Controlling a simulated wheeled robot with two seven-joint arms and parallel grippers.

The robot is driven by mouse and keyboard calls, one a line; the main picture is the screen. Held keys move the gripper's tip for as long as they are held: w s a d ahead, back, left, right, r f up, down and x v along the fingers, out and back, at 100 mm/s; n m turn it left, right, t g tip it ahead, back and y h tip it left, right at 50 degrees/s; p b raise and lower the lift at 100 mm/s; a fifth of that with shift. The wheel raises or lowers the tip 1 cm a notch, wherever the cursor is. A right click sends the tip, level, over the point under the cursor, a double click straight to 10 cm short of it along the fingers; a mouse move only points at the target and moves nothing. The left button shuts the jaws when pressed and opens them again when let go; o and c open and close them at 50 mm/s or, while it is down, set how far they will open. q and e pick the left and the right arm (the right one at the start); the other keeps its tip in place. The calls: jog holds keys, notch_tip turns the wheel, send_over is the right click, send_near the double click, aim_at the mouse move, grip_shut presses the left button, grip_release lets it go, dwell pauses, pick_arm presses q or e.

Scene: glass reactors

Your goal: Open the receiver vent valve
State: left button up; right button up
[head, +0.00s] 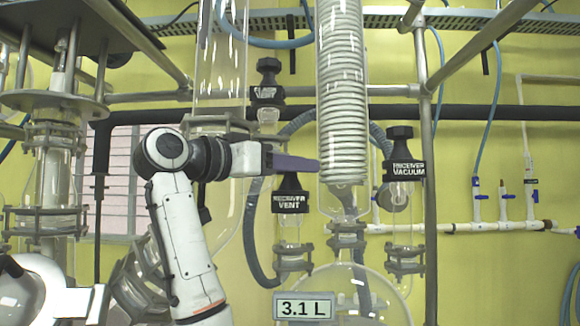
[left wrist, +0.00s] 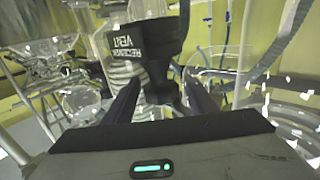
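The receiver vent valve (head: 290,197) has a black knob with white "RECEIVER VENT" lettering above a clear glass body. In the left wrist view its knob (left wrist: 145,45) shows large, with its narrow top between the fingers. My left gripper (head: 305,164) reaches in from the left, level with the top of the knob. In the left wrist view the two dark fingers of the left gripper (left wrist: 160,98) stand apart, one on each side of the narrow top, with gaps visible. Part of the knob's top is hidden behind the fingers in the head view. My right gripper is not in view.
A glass coil condenser (head: 341,90) stands just right of the fingertips. The receiver vacuum valve (head: 403,170) is further right, and another black-knobbed valve (head: 267,90) is above. A round flask labelled "3.1 L" (head: 304,306) is below. A metal post (head: 430,200) stands at right.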

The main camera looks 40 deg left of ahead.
pick_arm(q)
jog(key=c, duration=0.8)
jog(key=shift+n+y, duration=0.5)
jog(key=shift+y, duration=0.3)
jog(key=n+y, duration=0.2)
jog(key=y, duration=0.1)
jog(key=n+y, duration=0.2)
jog(key=y, duration=0.1)
jog(key=n+g+y, duration=0.1)
jog(key=n+y, duration=0.1)
jog(key=y, duration=0.2)
jog(key=shift+d, duration=0.15)
jog(key=n+g+y, duration=0.4)
jog(key=y, duration=0.1)
jog(key=shift+n, duration=0.3)
jog(key=shift+n+g+y, duration=1.3)
jog(key=shift+g, duration=0.4)
